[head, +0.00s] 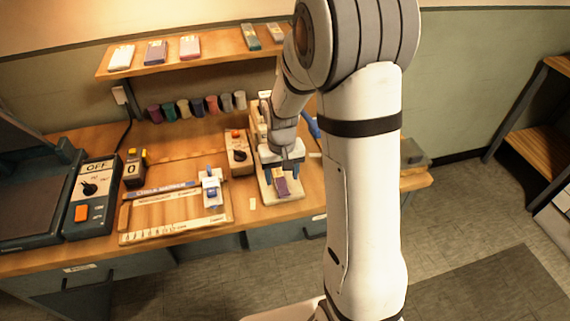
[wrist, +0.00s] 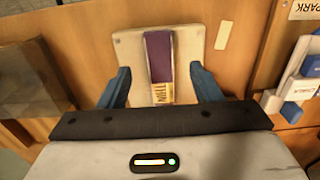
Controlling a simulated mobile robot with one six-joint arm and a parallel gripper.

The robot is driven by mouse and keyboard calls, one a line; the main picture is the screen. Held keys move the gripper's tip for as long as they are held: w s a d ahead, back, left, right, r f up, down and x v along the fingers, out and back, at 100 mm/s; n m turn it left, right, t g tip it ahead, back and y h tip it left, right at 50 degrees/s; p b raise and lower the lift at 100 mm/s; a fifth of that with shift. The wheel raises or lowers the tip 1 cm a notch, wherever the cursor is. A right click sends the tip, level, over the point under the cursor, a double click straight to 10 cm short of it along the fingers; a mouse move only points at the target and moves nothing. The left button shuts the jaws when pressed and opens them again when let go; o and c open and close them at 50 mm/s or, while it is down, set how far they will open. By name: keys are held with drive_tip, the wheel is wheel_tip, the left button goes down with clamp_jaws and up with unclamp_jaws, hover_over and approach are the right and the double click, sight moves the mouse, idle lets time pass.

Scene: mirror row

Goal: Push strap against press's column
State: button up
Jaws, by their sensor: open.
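A purple strap (head: 282,186) lies on the pale base plate (head: 267,190) of the press, which stands near the bench's front edge. In the wrist view the strap (wrist: 158,55) runs lengthwise on the plate (wrist: 190,42), with a tan, lettered end towards my gripper. My gripper (wrist: 159,70) is open, its two blue fingers apart on either side of the strap, with clear gaps and no visible contact. In the head view my gripper (head: 283,172) is low over the plate. My arm and gripper hide much of the press; its column is not clear in either view.
Left of the press stand a control box (head: 239,153) with an orange button and a wooden marking board (head: 165,211) with a blue-and-white slider (head: 212,187). Several coloured spools (head: 197,106) line the back. A small pale strip (head: 253,203) lies beside the plate.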

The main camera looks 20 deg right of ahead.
sight(279, 177)
drive_tip(key=shift+f, duration=1.8)
drive_tip(key=shift+c, duration=0.4)
drive_tip(key=c, duration=1)
drive_tip(key=shift+w+r, duration=0.1)
drive_tip(key=shift+w, duration=1.55)
